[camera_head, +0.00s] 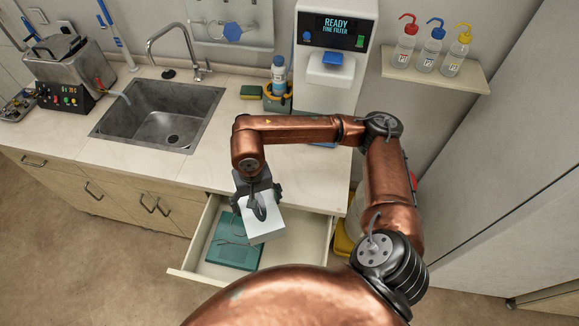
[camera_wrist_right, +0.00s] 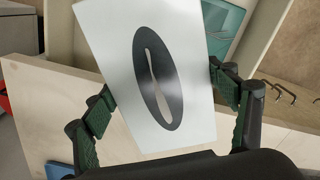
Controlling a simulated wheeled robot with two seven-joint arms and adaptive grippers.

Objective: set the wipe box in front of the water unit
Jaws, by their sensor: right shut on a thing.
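The wipe box (camera_head: 261,218) is a white box with a dark oval slot on top. My right gripper (camera_head: 257,197) is shut on it and holds it tilted above an open drawer. In the right wrist view the box (camera_wrist_right: 150,75) sits between the two fingers of the gripper (camera_wrist_right: 165,110). The water unit (camera_head: 336,88) is a tall white machine at the back of the counter, with a display reading "READY" and a blue part below it. The box is in front of and below the counter edge, apart from the unit. My left gripper is not in view.
The open drawer (camera_head: 310,229) holds a teal case (camera_head: 233,241). A bottle (camera_head: 278,75) and sponge (camera_head: 251,92) stand left of the unit. Wash bottles (camera_head: 429,48) stand on a shelf at right.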

